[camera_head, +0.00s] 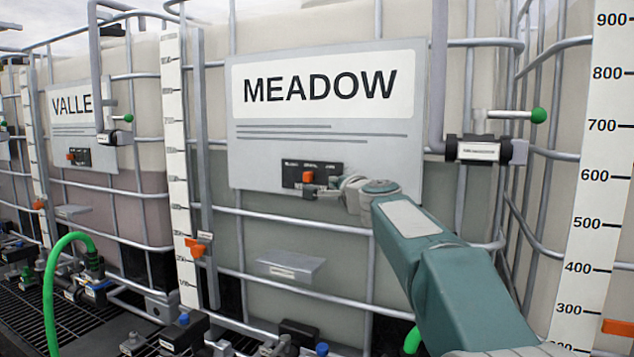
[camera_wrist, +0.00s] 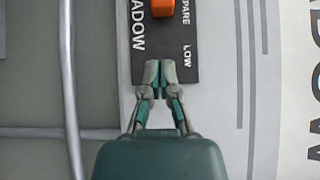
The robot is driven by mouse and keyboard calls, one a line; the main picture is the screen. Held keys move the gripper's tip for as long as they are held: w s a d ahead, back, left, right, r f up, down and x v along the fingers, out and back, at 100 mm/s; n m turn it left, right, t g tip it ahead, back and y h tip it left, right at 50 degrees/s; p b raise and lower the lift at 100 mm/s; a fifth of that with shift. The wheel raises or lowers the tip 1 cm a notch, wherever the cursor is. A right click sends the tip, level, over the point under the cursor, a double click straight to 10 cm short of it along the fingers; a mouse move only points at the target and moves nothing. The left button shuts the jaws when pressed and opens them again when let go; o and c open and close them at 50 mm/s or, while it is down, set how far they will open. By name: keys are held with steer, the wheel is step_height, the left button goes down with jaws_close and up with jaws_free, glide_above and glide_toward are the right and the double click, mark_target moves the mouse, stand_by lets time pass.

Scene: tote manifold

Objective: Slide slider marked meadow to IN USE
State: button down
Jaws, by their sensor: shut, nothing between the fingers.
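The slider marked MEADOW is a small black plate (camera_head: 325,170) with an orange knob (camera_head: 307,177), on the lower part of the large MEADOW sign (camera_head: 390,160). In the wrist view the plate (camera_wrist: 182,62) appears turned sideways, its orange knob (camera_wrist: 163,8) cut by the top edge. Letters ending in "PARE" and the word "LOW" show there; no "IN USE" label is readable.
A valve with a green-tipped lever (camera_head: 538,115) sits right of the sign. A grey ledge (camera_head: 290,265) juts out below it. Metal cage bars (camera_head: 290,220) cross the tank front. A VALLE-lettered sign (camera_head: 70,105) with another orange-knobbed slider is at left, above a green hose (camera_head: 48,290).

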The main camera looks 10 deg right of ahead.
mark_target(312, 178)
steer(key=w+a, duration=0.3)
steer(key=shift+w+a, duration=0.1)
steer(key=shift+w, duration=0.1)
steer(key=shift+w+a, duration=0.1)
steer(key=shift+a, duration=0.05)
steer(key=w+a, duration=0.2)
steer(key=a, duration=0.1)
steer(key=shift+w+a, duration=0.6)
steer(key=shift+a, duration=0.1)
steer(key=shift+a, duration=0.1)
stand_by(0.3)
